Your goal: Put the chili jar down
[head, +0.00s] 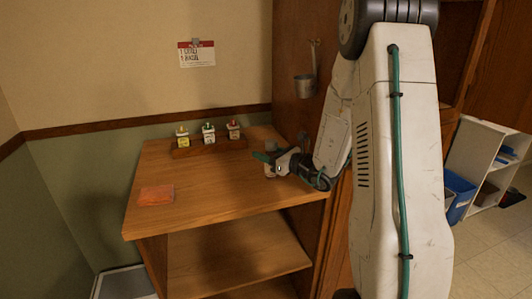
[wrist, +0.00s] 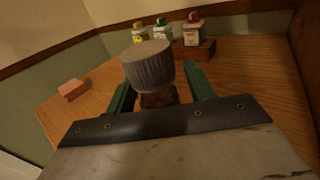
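The chili jar (wrist: 150,66), with a ribbed grey lid and a reddish-brown body, is between the green fingers of my gripper (wrist: 160,92) in the wrist view. Its base is hidden behind the gripper's dark front plate. A narrow gap seems to show at the right finger, so I cannot tell whether the fingers press on the jar. In the head view my gripper (head: 268,160) is low over the right part of the wooden counter (head: 225,180). The jar is small and partly hidden there, and I cannot tell whether it touches the counter.
Several small jars with coloured caps (head: 208,132) stand in a wooden rack (head: 185,152) at the counter's back. An orange sponge-like block (head: 156,195) lies at the front left. A metal cup (head: 304,86) hangs on the wooden side panel. The counter's middle is clear.

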